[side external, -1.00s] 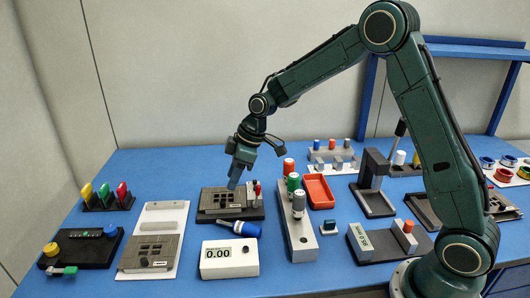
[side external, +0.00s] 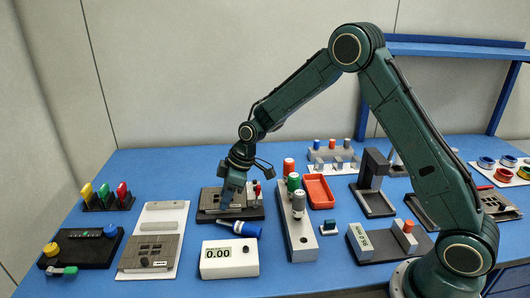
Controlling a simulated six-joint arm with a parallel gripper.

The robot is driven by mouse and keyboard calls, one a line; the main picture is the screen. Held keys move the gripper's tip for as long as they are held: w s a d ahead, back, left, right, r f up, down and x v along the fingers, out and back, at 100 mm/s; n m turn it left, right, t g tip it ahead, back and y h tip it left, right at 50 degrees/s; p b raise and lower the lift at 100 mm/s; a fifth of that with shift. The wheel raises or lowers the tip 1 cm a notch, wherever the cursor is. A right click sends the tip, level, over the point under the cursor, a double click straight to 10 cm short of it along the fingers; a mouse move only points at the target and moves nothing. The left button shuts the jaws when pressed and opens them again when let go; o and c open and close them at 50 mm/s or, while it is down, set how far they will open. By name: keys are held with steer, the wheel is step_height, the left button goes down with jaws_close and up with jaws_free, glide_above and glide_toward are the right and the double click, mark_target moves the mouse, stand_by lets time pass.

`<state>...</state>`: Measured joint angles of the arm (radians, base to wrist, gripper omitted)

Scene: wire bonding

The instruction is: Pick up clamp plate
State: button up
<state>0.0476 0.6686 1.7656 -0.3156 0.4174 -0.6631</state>
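Two flat grey plates with rectangular windows show in the side external view, and I cannot tell for sure which is the clamp plate. One windowed plate (side external: 209,200) sits in a dark fixture (side external: 256,215) near the table's middle. The other windowed plate (side external: 150,251) lies on a white board (side external: 158,218) to the left, with a small dark knob and a label on it. My gripper (side external: 226,206) points down at the plate in the fixture, its tips low over or touching it. The fingers are too small and overlapped to show whether they are open or shut.
A red-handled toggle (side external: 257,187) stands on the fixture's right side. A blue cylinder (side external: 246,230) and a white 0.00 display box (side external: 229,258) lie in front. A grey block with upright coloured-cap tools (side external: 299,235) stands close on the right. A red tray (side external: 319,191) lies beyond it.

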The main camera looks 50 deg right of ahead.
steer(key=shift+w+a+f, duration=0.15)
steer(key=shift+f, duration=0.4)
jaws_close()
